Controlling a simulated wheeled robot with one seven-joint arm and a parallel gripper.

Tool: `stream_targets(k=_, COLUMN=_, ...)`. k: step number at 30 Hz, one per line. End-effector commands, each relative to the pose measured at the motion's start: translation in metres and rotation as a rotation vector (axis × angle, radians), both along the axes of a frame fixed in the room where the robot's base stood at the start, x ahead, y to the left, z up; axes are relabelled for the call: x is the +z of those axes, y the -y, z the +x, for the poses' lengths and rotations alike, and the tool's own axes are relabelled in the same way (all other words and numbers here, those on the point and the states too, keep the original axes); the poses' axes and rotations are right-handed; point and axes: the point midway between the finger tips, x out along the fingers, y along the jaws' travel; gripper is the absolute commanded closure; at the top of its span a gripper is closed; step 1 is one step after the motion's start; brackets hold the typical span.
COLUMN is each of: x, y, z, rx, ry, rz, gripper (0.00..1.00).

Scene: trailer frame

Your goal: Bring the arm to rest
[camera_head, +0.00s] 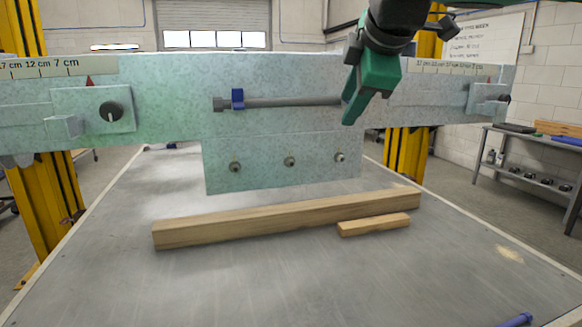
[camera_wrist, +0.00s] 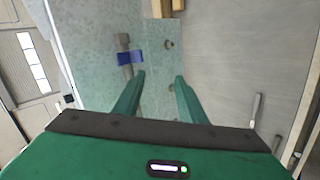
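My gripper (camera_head: 350,110), with green fingers, hangs in front of the right part of the pale green trailer frame (camera_head: 165,75), near the right end of a grey rod (camera_head: 290,102). In the wrist view the two fingers of my gripper (camera_wrist: 158,77) stand apart with nothing held between them. The rod carries a blue collar (camera_head: 238,99) near its left end. In the wrist view the blue collar (camera_wrist: 130,57) lies just beyond the left fingertip. Whether a finger touches the rod or frame, I cannot tell.
A long wooden beam (camera_head: 285,217) and a short wood block (camera_head: 373,225) lie on the grey table (camera_head: 260,280) below the frame. A blue bolt (camera_head: 517,320) lies at the near right. Yellow posts (camera_head: 408,150) stand behind; a shelf (camera_head: 530,150) is at the right.

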Motion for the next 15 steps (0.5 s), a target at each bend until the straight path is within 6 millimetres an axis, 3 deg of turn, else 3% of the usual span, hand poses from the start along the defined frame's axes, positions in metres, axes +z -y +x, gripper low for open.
stream_targets(k=1, x=-0.020, y=0.026, z=0.001, rx=-0.080, ry=-0.041, rz=0.028, gripper=0.63)
stream_targets(k=8, x=-0.104, y=0.125, z=-0.018, rx=-0.448, ry=-0.208, rz=0.190, gripper=0.63)
stream_targets(k=15, x=-0.191, y=0.214, z=-0.072, rx=-0.871, ry=-0.359, rz=0.374, gripper=0.63)
